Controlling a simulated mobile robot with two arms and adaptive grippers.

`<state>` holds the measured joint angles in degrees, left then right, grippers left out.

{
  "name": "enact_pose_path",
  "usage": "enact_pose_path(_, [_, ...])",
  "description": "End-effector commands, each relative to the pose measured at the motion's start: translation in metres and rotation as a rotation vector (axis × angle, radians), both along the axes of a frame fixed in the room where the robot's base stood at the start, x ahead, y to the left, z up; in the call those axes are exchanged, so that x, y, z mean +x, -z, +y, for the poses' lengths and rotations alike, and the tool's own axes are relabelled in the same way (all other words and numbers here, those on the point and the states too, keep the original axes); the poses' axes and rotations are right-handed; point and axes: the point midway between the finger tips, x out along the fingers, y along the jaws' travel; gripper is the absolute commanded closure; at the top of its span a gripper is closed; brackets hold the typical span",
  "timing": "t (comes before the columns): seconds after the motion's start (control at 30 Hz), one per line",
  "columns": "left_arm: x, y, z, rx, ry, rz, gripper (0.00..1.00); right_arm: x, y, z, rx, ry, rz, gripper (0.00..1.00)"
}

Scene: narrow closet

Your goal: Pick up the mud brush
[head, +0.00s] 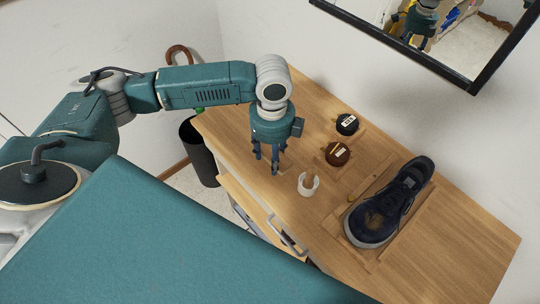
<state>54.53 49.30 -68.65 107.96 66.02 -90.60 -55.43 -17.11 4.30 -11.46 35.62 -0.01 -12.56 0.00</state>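My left gripper (268,160) points down over the near left part of the wooden cabinet top (465,240). Its fingers look apart, and I see nothing between them. A small whitish cup-like holder (308,184) stands just right of the gripper, apart from it; what is inside it is too small to tell. I cannot clearly make out a mud brush. A dark shoe (400,192) with a brownish, muddy-looking patch lies on a wooden tray (372,262) to the right. My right gripper is out of view.
A black tin (347,124) and a brown tin (337,154) stand behind the holder. A framed mirror (430,55) hangs on the wall above. A drawer handle (287,236) sticks out in front. A dark bin (199,152) stands left of the cabinet. The top's right end is clear.

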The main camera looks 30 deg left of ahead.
Motion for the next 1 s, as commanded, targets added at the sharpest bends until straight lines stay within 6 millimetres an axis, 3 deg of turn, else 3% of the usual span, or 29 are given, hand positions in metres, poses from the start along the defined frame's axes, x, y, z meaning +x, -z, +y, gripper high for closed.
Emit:
enact_pose_path(0.17, [0.002,-0.035,0.000,-0.001,0.001,-0.008,0.81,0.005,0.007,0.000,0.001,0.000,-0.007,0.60])
enact_pose_path(0.4, [0.002,-0.102,0.000,0.000,0.003,-0.009,0.81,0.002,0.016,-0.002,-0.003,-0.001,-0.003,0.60])
enact_pose_path(0.6, [0.001,-0.149,0.000,-0.001,0.002,-0.005,0.81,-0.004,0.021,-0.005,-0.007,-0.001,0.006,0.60])
enact_pose_path(0.8, [0.001,-0.175,0.000,-0.001,-0.001,-0.002,0.81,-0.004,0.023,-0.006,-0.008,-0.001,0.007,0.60])
enact_pose_path(1.0, [0.001,-0.184,0.001,0.000,0.000,-0.001,0.81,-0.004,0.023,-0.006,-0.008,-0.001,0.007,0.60])
